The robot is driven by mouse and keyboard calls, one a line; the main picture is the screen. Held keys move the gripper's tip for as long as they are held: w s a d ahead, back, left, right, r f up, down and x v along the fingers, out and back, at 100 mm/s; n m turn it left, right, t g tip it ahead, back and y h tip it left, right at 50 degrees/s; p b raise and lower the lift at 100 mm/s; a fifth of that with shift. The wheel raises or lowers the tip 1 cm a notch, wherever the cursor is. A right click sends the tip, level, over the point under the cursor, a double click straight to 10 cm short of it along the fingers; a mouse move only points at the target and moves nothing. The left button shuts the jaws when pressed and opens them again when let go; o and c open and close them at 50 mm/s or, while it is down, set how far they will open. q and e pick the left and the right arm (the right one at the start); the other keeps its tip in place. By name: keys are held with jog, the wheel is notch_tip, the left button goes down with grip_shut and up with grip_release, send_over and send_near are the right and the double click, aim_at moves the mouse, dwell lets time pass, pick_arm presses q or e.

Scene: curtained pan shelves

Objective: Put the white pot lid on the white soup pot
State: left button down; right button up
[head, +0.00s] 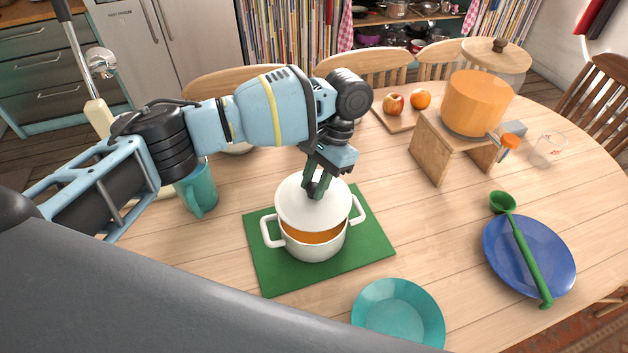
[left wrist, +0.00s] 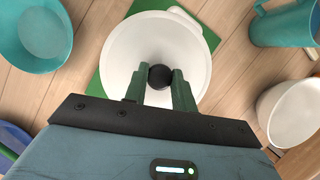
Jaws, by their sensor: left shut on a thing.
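The white soup pot (head: 317,250) stands upright on a green mat (head: 265,270), with orange soup showing at its front. My left gripper (head: 318,190) is shut on the dark knob of the white pot lid (head: 295,209). The lid is over the pot's back part, leaving the front of the opening uncovered; I cannot tell whether it touches the rim. In the left wrist view the lid (left wrist: 125,50) hides most of the pot, and the knob (left wrist: 160,77) sits between the fingertips. My right gripper is not in view.
A teal bowl (head: 398,315) lies in front of the mat, and a teal mug (head: 199,190) stands left. A blue plate (head: 550,255) with a green ladle (head: 527,255) is at right. An orange pot (head: 477,102) sits on a wooden stand (head: 432,150). A white bowl (left wrist: 290,112) is nearby.

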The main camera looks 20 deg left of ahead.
pick_arm(q)
jog(key=shift+f, duration=2.2)
jog(key=shift+f+b, duration=0.3)
jog(key=shift+f, duration=0.4)
jog(key=c, duration=1.1)
grip_release()
jog(key=shift+o, duration=0.2)
jog(key=v, duration=0.8)
jog(key=shift+s+f, duration=0.1)
jog(key=shift+f, duration=0.05)
